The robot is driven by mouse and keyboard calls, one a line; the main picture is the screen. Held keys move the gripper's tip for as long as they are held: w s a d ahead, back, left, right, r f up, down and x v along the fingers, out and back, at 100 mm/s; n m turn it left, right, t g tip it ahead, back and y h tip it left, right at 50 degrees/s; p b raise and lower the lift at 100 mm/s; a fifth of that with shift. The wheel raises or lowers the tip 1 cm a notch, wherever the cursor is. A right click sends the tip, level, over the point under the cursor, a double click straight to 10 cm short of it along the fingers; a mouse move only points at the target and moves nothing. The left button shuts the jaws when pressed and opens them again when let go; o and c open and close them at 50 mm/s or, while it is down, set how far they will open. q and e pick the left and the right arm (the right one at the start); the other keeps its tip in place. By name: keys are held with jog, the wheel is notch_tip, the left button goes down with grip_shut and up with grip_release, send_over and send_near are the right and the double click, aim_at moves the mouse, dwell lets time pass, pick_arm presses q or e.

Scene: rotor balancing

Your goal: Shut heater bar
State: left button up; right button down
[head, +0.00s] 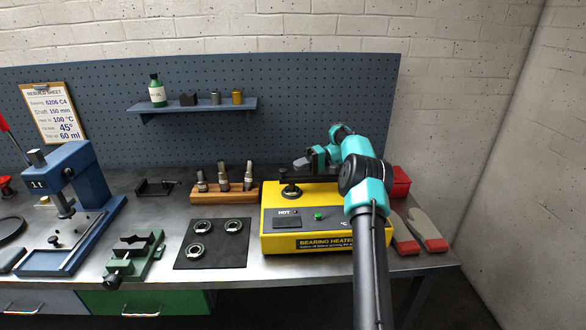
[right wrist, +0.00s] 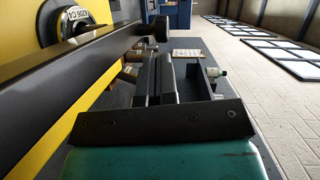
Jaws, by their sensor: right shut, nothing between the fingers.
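The yellow bearing heater (head: 300,243) stands on the right part of the bench. A bearing (head: 290,191) sits on its top; its labelled face also shows in the right wrist view (right wrist: 74,22). The dark heater bar (right wrist: 90,68) runs across the left of the right wrist view, with a black knob at its far end. In the head view only the knob end (head: 283,173) shows clearly; my arm hides part of the heater. My right gripper (head: 302,162) is shut and empty, above the heater's back edge and beside the bar. Contact cannot be told. My left gripper is not in view.
A wooden block (head: 224,193) with several metal pieces stands left of the heater. A black mat (head: 212,257) with bearings lies in front. Gloves (head: 424,228) and a red box (head: 400,181) are at the right. A shelf (head: 200,108) hangs behind.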

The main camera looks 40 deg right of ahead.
jog(key=shift+v, duration=2.15)
